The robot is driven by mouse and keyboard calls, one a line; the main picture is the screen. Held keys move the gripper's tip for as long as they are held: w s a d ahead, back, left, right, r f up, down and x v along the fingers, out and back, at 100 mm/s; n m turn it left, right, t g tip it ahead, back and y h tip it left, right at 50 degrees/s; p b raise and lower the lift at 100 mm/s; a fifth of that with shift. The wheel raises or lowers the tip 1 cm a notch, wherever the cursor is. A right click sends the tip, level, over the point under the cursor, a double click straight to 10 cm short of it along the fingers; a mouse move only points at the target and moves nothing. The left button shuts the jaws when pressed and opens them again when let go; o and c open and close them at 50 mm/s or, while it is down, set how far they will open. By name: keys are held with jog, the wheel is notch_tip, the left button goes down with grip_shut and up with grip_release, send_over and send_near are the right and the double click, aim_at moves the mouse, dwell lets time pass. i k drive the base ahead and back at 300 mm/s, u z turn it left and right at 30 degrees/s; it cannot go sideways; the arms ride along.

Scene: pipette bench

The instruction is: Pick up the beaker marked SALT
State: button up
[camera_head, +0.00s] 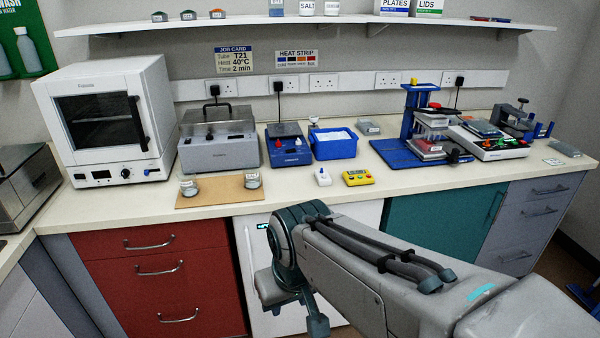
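Two small beakers stand on a brown board on the bench: a left beaker (189,187) and a right beaker (252,180). Both carry pale labels too small to read, so I cannot tell which one says SALT. A white container (306,8) with readable SALT lettering stands on the wall shelf, cut off by the top edge of the picture. My arm reaches in from the lower right, in front of the cabinets and below the bench top. I cannot make out my gripper's fingers. Nothing of mine touches the beakers.
The brown board (219,199) lies near the bench's front edge. Behind it are a white oven (104,120), a grey lidded bath (217,152) and a blue heater block (288,157). A white bottle-like item (322,177) and a yellow button box (358,177) lie to the right.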

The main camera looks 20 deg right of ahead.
aim_at(251, 174)
jog(key=u, duration=0.05)
jog(key=k, duration=1.15)
jog(key=z, duration=0.65)
jog(key=i, duration=0.7)
jog(key=z, duration=0.8)
jog(key=i, duration=1.05)
jog(key=u, duration=0.85)
jog(key=i, duration=0.7)
jog(key=u, duration=0.6)
